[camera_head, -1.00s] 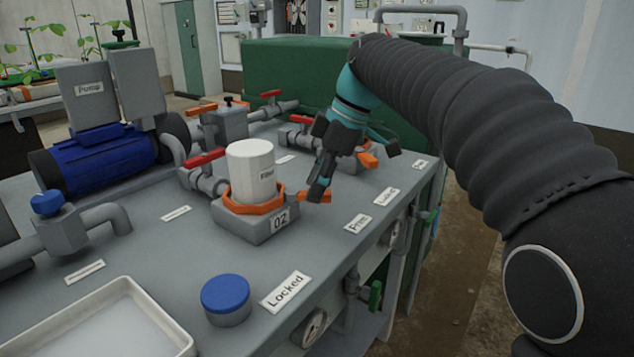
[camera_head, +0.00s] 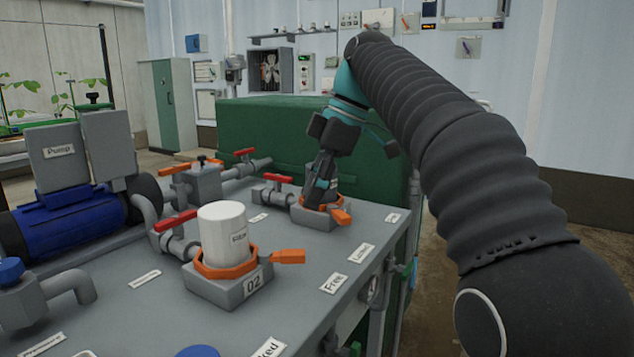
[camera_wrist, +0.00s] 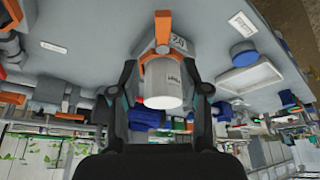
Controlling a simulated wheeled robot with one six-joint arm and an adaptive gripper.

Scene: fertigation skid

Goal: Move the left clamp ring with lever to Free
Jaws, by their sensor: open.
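The left clamp ring (camera_head: 226,264) is orange and sits around the white filter housing (camera_head: 223,230) on the grey block marked 02. Its orange lever (camera_head: 287,257) sticks out to the right, roughly towards the Free label (camera_head: 334,284). In the wrist view the lever (camera_wrist: 162,24) points up the picture and the white housing (camera_wrist: 160,88) shows between my fingers. My gripper (camera_head: 317,202) is open and empty, above and apart from the lever. In the head view it partly hides the farther clamp ring, whose orange lever (camera_head: 342,216) shows beside it.
The Locked label (camera_head: 268,348) is at the bottom edge, near a blue cap (camera_head: 198,352). A blue pump (camera_head: 75,215) and red-handled valves (camera_head: 175,221) stand to the left and behind. A green tank (camera_head: 262,135) stands behind the bench. The bench's right edge is close.

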